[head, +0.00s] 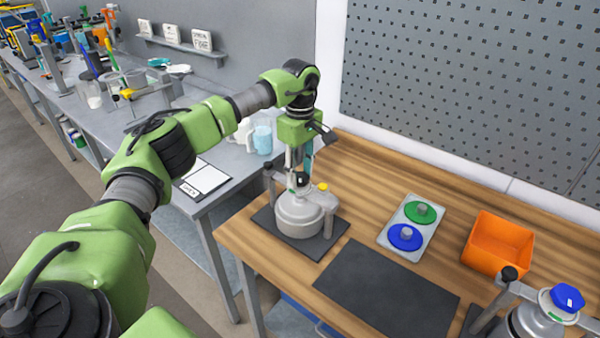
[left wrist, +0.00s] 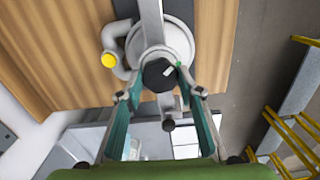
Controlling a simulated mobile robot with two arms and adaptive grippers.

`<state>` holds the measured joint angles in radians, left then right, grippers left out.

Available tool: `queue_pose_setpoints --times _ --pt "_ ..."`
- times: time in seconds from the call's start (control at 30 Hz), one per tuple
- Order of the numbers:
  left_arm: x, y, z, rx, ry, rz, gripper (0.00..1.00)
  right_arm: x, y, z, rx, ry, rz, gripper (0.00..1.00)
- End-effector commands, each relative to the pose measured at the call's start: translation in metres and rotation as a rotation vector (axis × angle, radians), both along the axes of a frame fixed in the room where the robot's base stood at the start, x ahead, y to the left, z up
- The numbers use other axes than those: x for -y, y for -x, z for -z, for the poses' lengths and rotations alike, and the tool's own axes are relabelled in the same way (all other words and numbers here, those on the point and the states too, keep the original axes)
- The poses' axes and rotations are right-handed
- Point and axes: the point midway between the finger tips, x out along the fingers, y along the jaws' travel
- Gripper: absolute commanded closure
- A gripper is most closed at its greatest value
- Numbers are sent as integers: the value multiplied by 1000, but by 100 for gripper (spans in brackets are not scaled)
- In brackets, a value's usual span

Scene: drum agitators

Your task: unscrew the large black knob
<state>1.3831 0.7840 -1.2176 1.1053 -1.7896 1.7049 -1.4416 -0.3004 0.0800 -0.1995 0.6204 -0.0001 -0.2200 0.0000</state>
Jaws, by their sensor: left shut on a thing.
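The large black knob (left wrist: 157,74) sits on top of the grey drum agitator (head: 299,218) at the left end of the wooden bench; it also shows in the head view (head: 303,180), partly covered by my fingers. It has a pale mark on its face. My left gripper (head: 301,172) reaches down over the agitator. In the left wrist view its teal fingers (left wrist: 160,80) come in on both sides of the knob and are shut on it. A smaller black knob (head: 268,167) tops the clamp post beside the drum. My right gripper is out of view.
A yellow cap (head: 323,187) is on the drum's side pipe. To the right lie a dark mat (head: 385,290), a grey tray (head: 389,240) with a green and a blue disc, and an orange bin (head: 498,243). A second agitator with a blue knob (head: 567,298) stands front right.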

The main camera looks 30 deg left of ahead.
Motion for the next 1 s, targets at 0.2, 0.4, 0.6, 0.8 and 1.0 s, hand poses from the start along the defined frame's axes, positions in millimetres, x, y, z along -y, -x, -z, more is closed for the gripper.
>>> queue_pose_setpoints --times 0.2,0.4,0.6,0.8,1.0 --pt "0 0 1 0 -1 -206 88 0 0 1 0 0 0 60" --pt "0 0 1 -1 0 -396 88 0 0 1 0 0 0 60" --pt "0 0 1 -2 0 -586 88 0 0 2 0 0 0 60" --pt "1 0 2 -2 0 -776 88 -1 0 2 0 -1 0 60" --pt "1 1 2 -3 0 -965 88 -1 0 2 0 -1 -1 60"
